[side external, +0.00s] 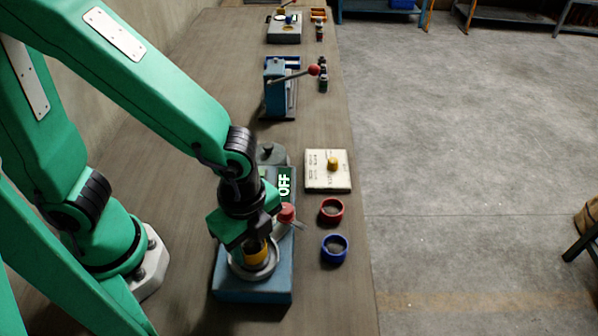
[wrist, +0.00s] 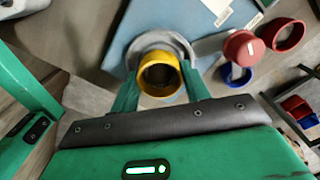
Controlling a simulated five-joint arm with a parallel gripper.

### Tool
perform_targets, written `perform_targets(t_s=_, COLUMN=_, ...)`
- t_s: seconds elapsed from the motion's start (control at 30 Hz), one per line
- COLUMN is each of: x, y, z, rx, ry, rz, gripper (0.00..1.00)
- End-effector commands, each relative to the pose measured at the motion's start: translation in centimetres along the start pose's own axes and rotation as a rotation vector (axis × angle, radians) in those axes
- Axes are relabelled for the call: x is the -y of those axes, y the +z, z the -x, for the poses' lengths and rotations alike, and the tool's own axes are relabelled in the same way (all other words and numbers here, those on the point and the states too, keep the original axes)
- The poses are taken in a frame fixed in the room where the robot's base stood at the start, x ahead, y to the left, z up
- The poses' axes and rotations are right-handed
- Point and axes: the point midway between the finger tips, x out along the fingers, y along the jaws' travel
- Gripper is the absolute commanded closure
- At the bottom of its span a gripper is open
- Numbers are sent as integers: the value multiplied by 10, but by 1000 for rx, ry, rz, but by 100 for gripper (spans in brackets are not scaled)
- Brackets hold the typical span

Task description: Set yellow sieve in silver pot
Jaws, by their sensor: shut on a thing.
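The yellow sieve (side external: 257,256) is a short yellow ring, held pointing down over the silver pot (side external: 254,272), a round grey dish on the blue machine. In the wrist view the sieve (wrist: 160,56) sits between my fingers, and the pot's rim (wrist: 178,38) shows behind it. My gripper (side external: 249,243) is shut on the sieve. The sieve's lower end appears within the pot's outline; whether it touches the pot's floor I cannot tell.
The bench front is clear.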

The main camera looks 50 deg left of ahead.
Motion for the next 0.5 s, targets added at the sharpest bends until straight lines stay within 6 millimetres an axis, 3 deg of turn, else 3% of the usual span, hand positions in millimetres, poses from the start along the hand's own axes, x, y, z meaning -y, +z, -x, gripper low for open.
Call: perform_targets(t_s=0.5, x=0, y=0, z=-8, rx=0, ry=0, rz=0, gripper=78)
